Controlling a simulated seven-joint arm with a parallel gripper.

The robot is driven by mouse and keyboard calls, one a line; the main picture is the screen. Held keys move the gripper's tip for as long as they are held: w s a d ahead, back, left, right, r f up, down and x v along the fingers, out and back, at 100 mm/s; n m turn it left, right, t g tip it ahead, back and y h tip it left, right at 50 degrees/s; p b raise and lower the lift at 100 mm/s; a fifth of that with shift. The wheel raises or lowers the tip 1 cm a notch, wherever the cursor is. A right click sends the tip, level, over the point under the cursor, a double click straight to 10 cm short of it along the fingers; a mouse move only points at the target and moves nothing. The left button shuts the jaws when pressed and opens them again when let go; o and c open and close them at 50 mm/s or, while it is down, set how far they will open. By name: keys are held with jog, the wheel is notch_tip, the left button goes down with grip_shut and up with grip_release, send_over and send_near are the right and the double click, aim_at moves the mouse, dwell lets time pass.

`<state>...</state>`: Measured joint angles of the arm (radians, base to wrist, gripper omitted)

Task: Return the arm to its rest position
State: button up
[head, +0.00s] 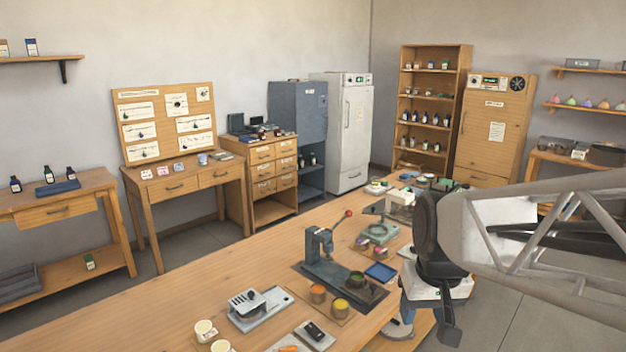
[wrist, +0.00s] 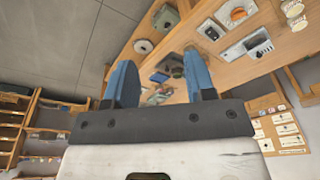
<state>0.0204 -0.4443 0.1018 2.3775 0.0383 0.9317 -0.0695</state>
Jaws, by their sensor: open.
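My arm reaches in from the right in the head view. My gripper (head: 404,309) hangs at its end by the right edge of the long wooden table (head: 190,312), partly hidden by my own wrist. In the wrist view my gripper (wrist: 158,64) shows two blue fingers spread apart with nothing held between them. The table and its tools appear beyond the fingertips, and I cannot tell the exact gap to them.
On the table stand a press with a red-knobbed lever (head: 322,246), a blue tray (head: 380,273), small pots (head: 318,293) and a scale-like device (head: 258,307). Cabinets, a white fridge (head: 347,130) and shelves line the walls. Floor (head: 505,310) shows right of the table.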

jog(key=s+f, duration=0.1)
jog(key=s, duration=0.9)
jog(key=shift+s+f+m+t+h, duration=0.15)
jog(key=shift+f+m+t+h, duration=0.1)
jog(key=shift+m+t+h, duration=0.05)
